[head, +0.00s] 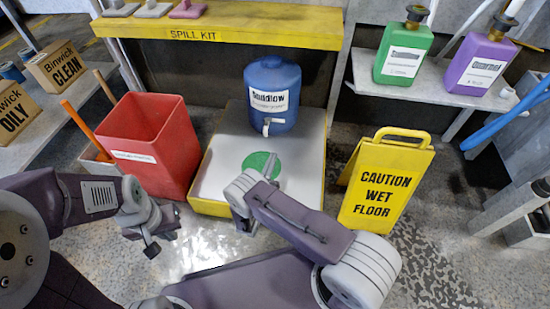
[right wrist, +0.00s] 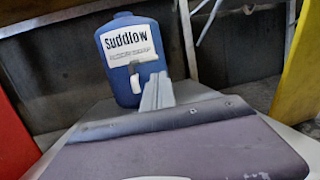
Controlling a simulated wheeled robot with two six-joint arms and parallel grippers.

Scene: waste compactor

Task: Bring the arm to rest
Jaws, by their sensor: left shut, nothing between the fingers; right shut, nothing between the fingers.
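My right gripper (head: 268,168) is over the white-topped, yellow-edged tray (head: 212,187), its closed fingers pointing toward the blue Suddlow jug (head: 272,92). In the right wrist view its fingers (right wrist: 158,92) are together and empty, overlapping the lower front of the jug (right wrist: 133,60). I cannot tell the exact gap to the jug. My left gripper (head: 165,222) is shut and empty, low in front of the red bin (head: 150,140), left of the tray. A green disc (head: 259,163) on the tray top is partly hidden behind my right gripper.
A yellow wet-floor sign (head: 386,180) stands right of the tray. Green (head: 403,52) and purple (head: 482,62) jugs stand on a shelf at right. Binwick boxes (head: 58,66) are on the left bench. The yellow spill-kit shelf (head: 220,27) spans the back.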

